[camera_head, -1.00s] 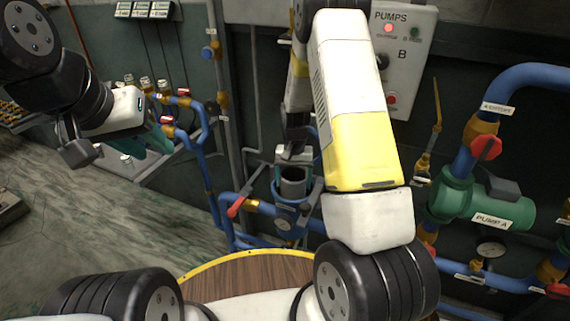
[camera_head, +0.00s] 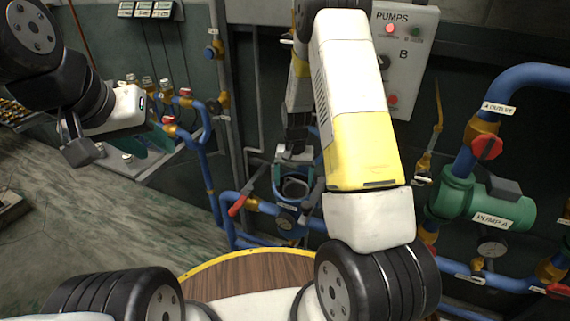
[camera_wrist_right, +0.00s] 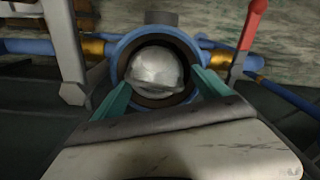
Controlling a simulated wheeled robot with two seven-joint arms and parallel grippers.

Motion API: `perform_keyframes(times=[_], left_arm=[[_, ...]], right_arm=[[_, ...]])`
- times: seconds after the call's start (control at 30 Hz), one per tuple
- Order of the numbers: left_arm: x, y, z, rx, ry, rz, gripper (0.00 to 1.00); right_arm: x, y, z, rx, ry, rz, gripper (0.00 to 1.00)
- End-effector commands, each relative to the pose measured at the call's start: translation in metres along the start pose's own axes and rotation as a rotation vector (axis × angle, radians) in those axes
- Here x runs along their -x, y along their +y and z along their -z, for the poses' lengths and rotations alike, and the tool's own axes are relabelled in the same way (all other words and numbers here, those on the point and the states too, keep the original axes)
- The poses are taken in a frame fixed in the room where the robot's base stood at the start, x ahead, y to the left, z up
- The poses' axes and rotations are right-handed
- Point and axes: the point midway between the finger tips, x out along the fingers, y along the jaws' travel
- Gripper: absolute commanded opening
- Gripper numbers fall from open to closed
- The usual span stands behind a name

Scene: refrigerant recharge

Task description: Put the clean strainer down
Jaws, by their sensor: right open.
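The strainer (camera_wrist_right: 155,70), a silvery-grey rounded piece, sits inside the round mouth of the blue housing (camera_wrist_right: 185,42) in the right wrist view. In the head view the housing (camera_head: 287,216) stands on the blue pipe at centre, with the dark opening partly hidden by my gripper. My right gripper (camera_wrist_right: 158,92) is open, its teal fingers spread on either side of the strainer at the housing mouth. Whether they touch the rim I cannot tell. My left gripper (camera_head: 145,142) hangs at the left, away from the housing. I see nothing held in it, but its jaw opening is unclear.
Pump A (camera_head: 490,205), green, and blue pipes lie to the right. A pale shelf with small bottles (camera_head: 150,165) is behind my left gripper.

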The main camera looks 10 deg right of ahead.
Motion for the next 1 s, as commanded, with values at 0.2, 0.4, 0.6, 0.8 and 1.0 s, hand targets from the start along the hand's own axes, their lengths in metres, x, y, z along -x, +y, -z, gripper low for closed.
perform_keyframes(times=[0.2,0.4,0.6,0.8,1.0], left_arm=[[0.000,0.000,0.000,0.000,0.000,0.000,0.36],[0.000,0.000,0.000,0.000,0.000,0.000,0.36],[0.000,0.000,0.000,0.000,0.000,0.000,0.36],[0.000,0.000,0.000,0.000,0.000,0.000,0.36],[0.000,0.000,0.000,0.000,0.000,0.000,0.36]], right_arm=[[-0.003,0.007,-0.004,-0.004,-0.012,-0.010,1.00],[0.036,0.005,-0.002,-0.002,-0.007,-0.007,1.00],[0.083,0.002,-0.001,0.000,-0.005,-0.005,1.00],[0.114,0.002,-0.001,-0.001,-0.007,-0.006,1.00],[0.136,0.002,-0.005,0.004,0.003,0.008,1.00]])
